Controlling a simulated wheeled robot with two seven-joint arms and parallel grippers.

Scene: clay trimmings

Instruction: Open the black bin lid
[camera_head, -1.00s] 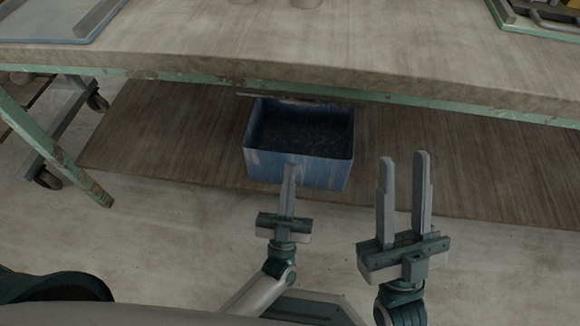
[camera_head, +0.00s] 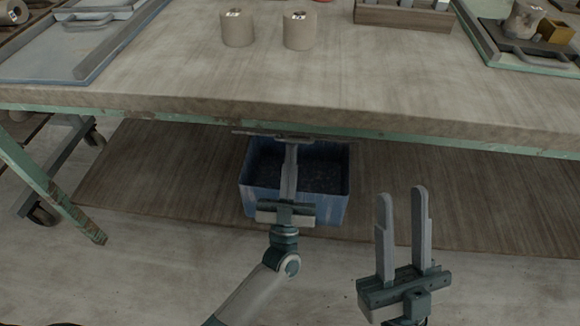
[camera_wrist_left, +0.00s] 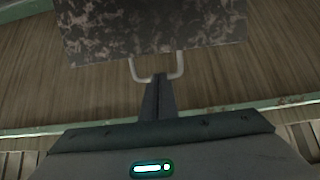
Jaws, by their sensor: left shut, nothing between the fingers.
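A blue bin (camera_head: 332,208) stands on the low shelf under the table, its top open and its inside dark. A thin dark lid (camera_head: 252,133) shows nearly edge-on at the bin's back, just under the table edge. In the left wrist view the lid (camera_wrist_left: 110,30) is a dark mottled panel with a pale U-shaped handle (camera_wrist_left: 157,72). My left gripper (camera_head: 291,146) is shut and empty, reaching over the bin with its fingertips close to the handle. I cannot tell whether they touch it. My right gripper (camera_head: 402,193) is open and empty, right of the bin.
The tabletop (camera_head: 180,75) overhangs the back of the bin, and its green rail (camera_head: 420,138) runs close above the lid. Two clay cylinders (camera_head: 237,29) and a wooden box (camera_head: 405,17) stand on top. The low shelf (camera_head: 150,175) is bare on both sides of the bin.

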